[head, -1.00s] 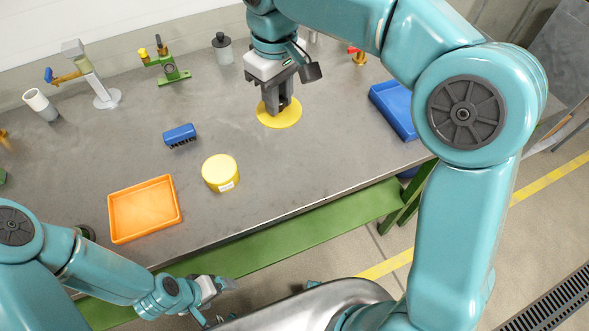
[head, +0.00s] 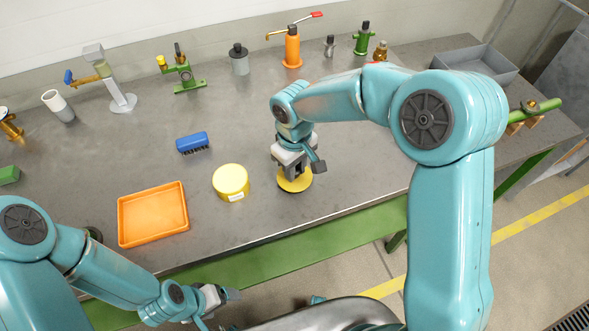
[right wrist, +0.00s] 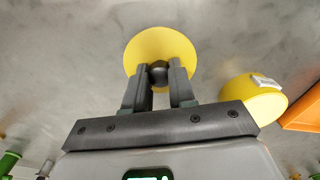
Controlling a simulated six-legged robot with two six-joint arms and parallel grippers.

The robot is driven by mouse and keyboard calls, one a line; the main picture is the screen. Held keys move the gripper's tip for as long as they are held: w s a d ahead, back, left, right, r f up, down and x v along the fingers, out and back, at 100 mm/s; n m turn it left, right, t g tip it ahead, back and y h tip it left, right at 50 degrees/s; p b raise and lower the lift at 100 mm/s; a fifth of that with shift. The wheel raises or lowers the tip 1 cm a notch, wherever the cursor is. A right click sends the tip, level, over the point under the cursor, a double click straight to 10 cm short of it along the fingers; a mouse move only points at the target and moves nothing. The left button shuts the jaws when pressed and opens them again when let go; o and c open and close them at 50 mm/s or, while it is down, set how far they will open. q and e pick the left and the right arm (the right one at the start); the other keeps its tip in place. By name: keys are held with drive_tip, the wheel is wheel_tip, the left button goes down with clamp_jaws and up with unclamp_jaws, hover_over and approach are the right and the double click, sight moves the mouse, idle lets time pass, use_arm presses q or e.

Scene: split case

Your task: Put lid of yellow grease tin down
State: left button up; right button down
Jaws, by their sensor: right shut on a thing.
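The yellow lid (head: 296,185), a flat round disc, is at or just above the grey bench top, right of the yellow grease tin (head: 231,183). I cannot tell whether it touches the bench. My right gripper (head: 293,172) points down and is shut on the lid's dark knob. The right wrist view shows the lid (right wrist: 150,42) beyond the fingers (right wrist: 159,75), with the tin (right wrist: 245,100) apart from it on the right. The tin stands upright with a pale label on its side. My left gripper (head: 220,298) hangs empty in front of the bench; its jaw opening is unclear.
An orange tray (head: 153,213) lies left of the tin, and a blue brush (head: 193,142) behind it. An orange oil can (head: 292,48), a grey bottle (head: 239,60) and a green tool stand (head: 184,78) line the back. Bare bench surrounds the lid, with the front edge near.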

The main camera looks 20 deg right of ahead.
drive_tip(key=shift+w+f, duration=0.1)
drive_tip(key=shift+f, duration=0.7)
drive_tip(key=shift+f, duration=0.2)
drive_tip(key=c, duration=0.9)
unclamp_jaws()
drive_tip(key=shift+c, duration=0.2)
drive_tip(key=shift+r, duration=0.1)
wheel_tip(320, 180, up, 12)
drive_tip(key=shift+r, duration=0.2)
